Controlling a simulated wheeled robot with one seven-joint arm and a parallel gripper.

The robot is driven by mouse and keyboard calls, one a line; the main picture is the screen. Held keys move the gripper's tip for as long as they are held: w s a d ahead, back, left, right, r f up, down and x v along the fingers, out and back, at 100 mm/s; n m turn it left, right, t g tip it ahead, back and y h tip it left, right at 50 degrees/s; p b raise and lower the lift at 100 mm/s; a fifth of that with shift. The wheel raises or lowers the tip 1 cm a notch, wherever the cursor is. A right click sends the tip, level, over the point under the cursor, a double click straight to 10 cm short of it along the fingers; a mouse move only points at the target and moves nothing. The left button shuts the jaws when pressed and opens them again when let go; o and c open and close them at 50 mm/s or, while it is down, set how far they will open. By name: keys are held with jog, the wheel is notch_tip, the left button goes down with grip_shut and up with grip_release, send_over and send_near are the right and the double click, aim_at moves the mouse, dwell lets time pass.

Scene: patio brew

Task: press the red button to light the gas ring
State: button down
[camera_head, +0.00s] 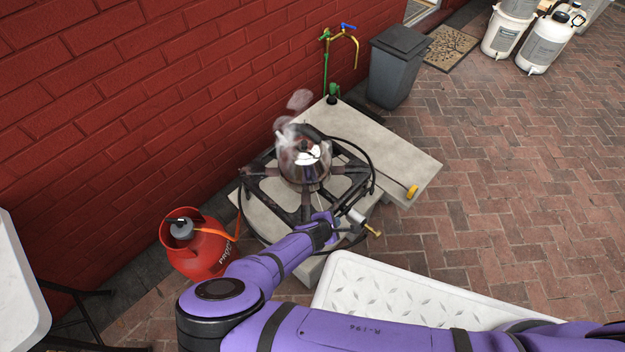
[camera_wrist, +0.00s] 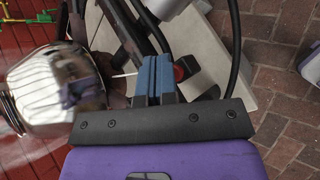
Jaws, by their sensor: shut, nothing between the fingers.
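The red button (camera_wrist: 181,71) shows in the wrist view, in a dark round housing just right of my fingertips. I cannot tell whether the fingers touch it. My gripper (camera_wrist: 153,72) is shut, its two blue fingers together with nothing between them. In the head view my gripper (camera_head: 327,222) is low at the near right side of the gas ring (camera_head: 289,212), a black iron frame, and the button cannot be made out there. A shiny kettle (camera_head: 303,166) stands on the ring with pale vapour above it. It also shows at the left of the wrist view (camera_wrist: 50,92).
A red gas bottle (camera_head: 201,248) stands left of the ring with an orange hose. A black hose (camera_head: 370,160) loops along the right side.

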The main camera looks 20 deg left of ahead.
jog(key=shift+f, duration=0.2)
dwell(0.3)
jog(key=shift+f, duration=0.25)
dwell(0.3)
jog(key=shift+r, duration=0.4)
jog(key=shift+r, duration=3.05)
